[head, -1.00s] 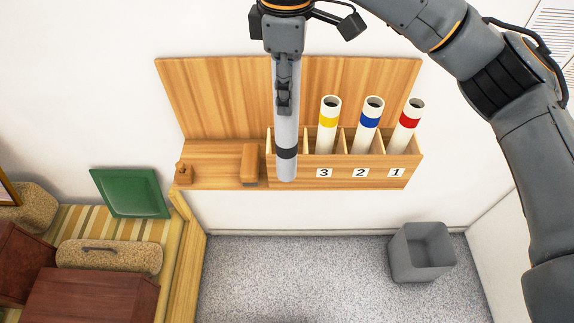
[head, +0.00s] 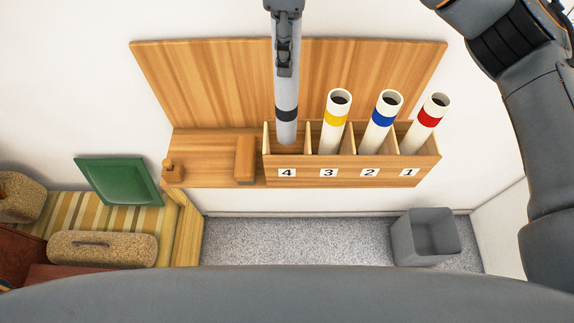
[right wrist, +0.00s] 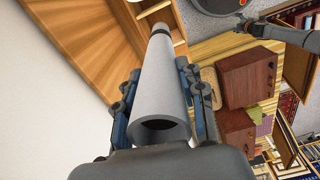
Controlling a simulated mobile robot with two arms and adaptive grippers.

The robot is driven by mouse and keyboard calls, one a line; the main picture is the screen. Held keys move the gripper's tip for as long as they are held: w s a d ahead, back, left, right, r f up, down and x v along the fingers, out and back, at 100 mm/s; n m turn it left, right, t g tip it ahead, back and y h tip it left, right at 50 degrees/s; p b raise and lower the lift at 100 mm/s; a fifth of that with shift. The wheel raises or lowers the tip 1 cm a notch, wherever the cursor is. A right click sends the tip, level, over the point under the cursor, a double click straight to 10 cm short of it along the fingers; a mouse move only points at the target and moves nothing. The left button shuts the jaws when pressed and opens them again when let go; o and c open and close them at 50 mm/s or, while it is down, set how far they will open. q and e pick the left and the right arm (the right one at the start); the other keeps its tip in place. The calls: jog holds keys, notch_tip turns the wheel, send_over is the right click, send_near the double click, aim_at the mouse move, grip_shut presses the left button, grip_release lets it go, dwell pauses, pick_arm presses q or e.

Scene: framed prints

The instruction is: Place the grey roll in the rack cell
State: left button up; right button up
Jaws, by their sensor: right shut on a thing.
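The grey roll (head: 287,97), with a dark band near its lower end, hangs almost upright from my right gripper (head: 284,68), which is shut on it. In the right wrist view the roll (right wrist: 160,80) lies between both fingers, its hollow end towards the camera. The wooden rack (head: 350,174) has numbered cells, 4 to 1 from left to right. The roll's lower end shows over the opening of cell 4 (head: 287,173). I cannot tell how far it is inside. A dark arm-like part, possibly my left gripper (right wrist: 252,28), shows at upper right there.
White rolls with yellow (head: 334,118), blue (head: 381,117) and red (head: 427,118) bands stand in cells 3, 2 and 1. A wooden block (head: 245,160) sits left of cell 4. A grey bin (head: 425,238) stands on the floor at right.

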aim_at(287, 111)
jog(key=f, duration=0.6)
jog(key=f+b, duration=0.1)
jog(key=f, duration=0.3)
jog(key=shift+s+f, duration=0.1)
jog(key=shift+s, duration=0.15)
notch_tip(287, 111, down, 4)
jog(key=shift+r+p, duration=0.15)
jog(key=shift+p, duration=0.3)
pick_arm(q)
jog(key=shift+f, duration=0.45)
pick_arm(e)
jog(key=shift+f, duration=0.2)
pick_arm(q)
jog(key=shift+s, duration=0.1)
pick_arm(e)
jog(key=o, duration=1.2)
jog(key=shift+f, duration=0.1)
